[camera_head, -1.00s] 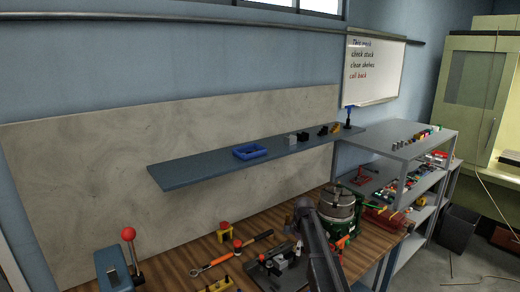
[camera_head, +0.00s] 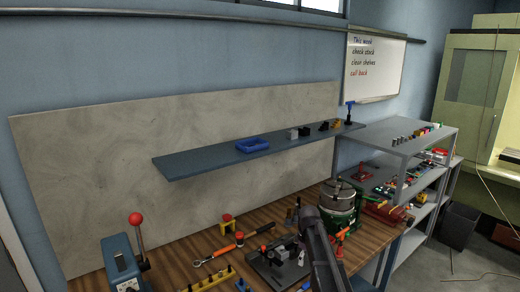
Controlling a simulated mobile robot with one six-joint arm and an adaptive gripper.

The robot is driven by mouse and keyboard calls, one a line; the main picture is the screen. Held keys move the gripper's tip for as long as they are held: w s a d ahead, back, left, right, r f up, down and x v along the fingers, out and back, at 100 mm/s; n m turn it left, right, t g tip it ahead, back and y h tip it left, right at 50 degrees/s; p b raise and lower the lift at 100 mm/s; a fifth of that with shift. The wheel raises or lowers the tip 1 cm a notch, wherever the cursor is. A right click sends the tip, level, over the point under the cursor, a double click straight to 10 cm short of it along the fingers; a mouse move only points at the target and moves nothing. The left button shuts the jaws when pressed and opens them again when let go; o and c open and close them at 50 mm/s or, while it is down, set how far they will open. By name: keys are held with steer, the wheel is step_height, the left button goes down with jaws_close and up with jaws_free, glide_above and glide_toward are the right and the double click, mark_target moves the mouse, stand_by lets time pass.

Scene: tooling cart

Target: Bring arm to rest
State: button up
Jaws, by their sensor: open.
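A dark grey link of my arm (camera_head: 322,255) rises from the bottom edge, right of centre, in front of the wooden workbench (camera_head: 205,242). Its upper end is near a green round machine (camera_head: 340,208) on the bench. I cannot make out any gripper fingers in this view, so where my gripper is and whether it holds anything do not show.
A wrench with an orange handle (camera_head: 237,246), a dark fixture (camera_head: 275,265) and a red-knobbed lever press (camera_head: 122,262) stand on the bench. Above hangs a blue-grey shelf (camera_head: 195,167) with a blue tray (camera_head: 252,145). A grey shelving cart (camera_head: 385,138) stands right.

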steer(key=s+f+m+b, duration=0.3)
steer(key=s+f+m, duration=0.1)
steer(key=s, duration=0.8)
steer(key=s+f+m+b, duration=0.4)
steer(key=s+m, duration=0.2)
steer(key=s, duration=0.6)
steer(key=shift+b, duration=0.3)
